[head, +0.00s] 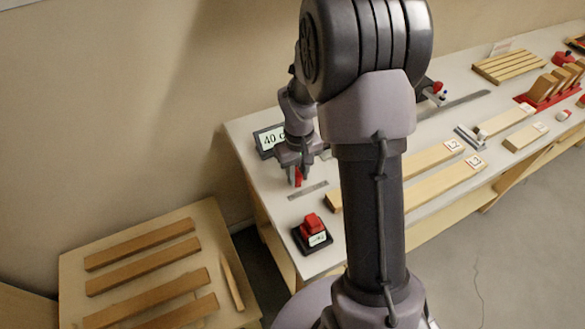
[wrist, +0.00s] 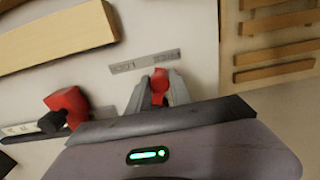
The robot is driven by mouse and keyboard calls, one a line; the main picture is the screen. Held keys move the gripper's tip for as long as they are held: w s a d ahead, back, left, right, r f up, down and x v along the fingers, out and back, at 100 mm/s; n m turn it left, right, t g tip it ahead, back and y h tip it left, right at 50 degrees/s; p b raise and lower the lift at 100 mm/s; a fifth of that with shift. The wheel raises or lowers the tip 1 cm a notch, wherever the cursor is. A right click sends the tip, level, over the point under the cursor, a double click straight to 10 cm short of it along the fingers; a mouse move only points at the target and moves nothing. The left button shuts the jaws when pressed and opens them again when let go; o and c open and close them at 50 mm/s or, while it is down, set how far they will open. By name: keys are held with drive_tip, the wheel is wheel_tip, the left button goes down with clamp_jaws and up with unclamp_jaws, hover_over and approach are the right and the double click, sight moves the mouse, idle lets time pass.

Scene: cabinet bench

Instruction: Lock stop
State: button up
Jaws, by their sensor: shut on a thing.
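My gripper (head: 292,172) reaches down at the left end of the bench. It is shut on a small red part (head: 298,176), perhaps the stop's lever or knob. In the wrist view my gripper (wrist: 157,92) has its fingers on both sides of the red part (wrist: 159,84). A grey strip with lettering (head: 307,190) lies flat just beside it. The strip also shows in the wrist view (wrist: 145,61), its words upside down and too small to read surely. The fingers and palm hide the red part's base.
A red block on a black base (head: 312,226) stands near the front corner, left in the wrist view (wrist: 68,103). A display reading "40" (head: 268,139) is behind my gripper. Labelled boards (head: 445,178) lie to the right. A low pallet with slats (head: 150,262) stands at left.

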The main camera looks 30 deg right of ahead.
drive_tip(key=shift+d, duration=0.15)
drive_tip(key=shift+s+d, duration=0.15)
drive_tip(key=shift+d, duration=0.7)
drive_tip(key=shift+d+p, duration=0.4)
drive_tip(key=shift+d, duration=0.65)
drive_tip(key=shift+w+d+p, duration=0.15)
drive_tip(key=shift+w+d, duration=0.1)
drive_tip(key=shift+d, duration=0.25)
drive_tip(key=shift+w+d+p, duration=0.15)
drive_tip(key=shift+w+d, duration=0.05)
drive_tip(key=shift+d, duration=0.25)
drive_tip(key=shift+w+d, duration=0.2)
drive_tip(key=shift+d, duration=0.1)
